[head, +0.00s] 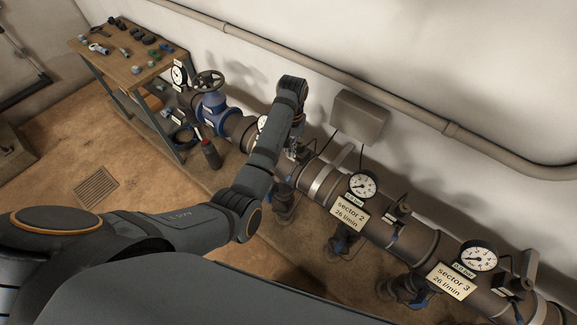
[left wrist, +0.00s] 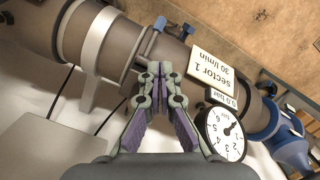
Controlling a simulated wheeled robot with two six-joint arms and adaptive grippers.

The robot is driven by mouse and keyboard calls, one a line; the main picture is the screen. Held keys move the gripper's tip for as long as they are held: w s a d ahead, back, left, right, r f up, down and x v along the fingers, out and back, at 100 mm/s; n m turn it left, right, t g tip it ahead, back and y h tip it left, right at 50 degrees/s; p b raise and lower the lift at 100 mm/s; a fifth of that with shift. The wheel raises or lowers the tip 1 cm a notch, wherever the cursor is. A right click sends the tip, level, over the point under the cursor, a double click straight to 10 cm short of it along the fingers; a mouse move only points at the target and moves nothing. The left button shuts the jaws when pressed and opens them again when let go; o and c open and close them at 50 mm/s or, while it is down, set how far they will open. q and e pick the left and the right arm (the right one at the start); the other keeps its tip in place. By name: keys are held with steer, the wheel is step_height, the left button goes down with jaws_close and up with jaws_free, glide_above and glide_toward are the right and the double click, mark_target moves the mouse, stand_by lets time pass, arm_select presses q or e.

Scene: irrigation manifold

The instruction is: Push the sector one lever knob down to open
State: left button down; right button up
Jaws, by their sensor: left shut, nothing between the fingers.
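In the left wrist view my left gripper (left wrist: 160,70) is shut and empty, its fingertips in front of the brown pipe (left wrist: 130,50) beside the sector 1 plate (left wrist: 210,68). The plate reads 30 l/min. The sector 1 gauge (left wrist: 223,133) is right of the fingers. In the head view my left gripper (head: 297,148) is partly hidden by my arm, at the pipe. My right gripper is not in view.
The sector 2 gauge (head: 361,186) and sector 3 gauge (head: 478,257) stand along the pipe to the right. A grey box (head: 359,117) is on the wall behind. A blue valve body (head: 213,110) with a handwheel (head: 208,80) and a workbench (head: 128,72) are at the left.

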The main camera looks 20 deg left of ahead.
arm_select(q)
steer(key=r, duration=0.3)
steer(key=shift+w+r, duration=0.25)
steer(key=shift+r, duration=0.1)
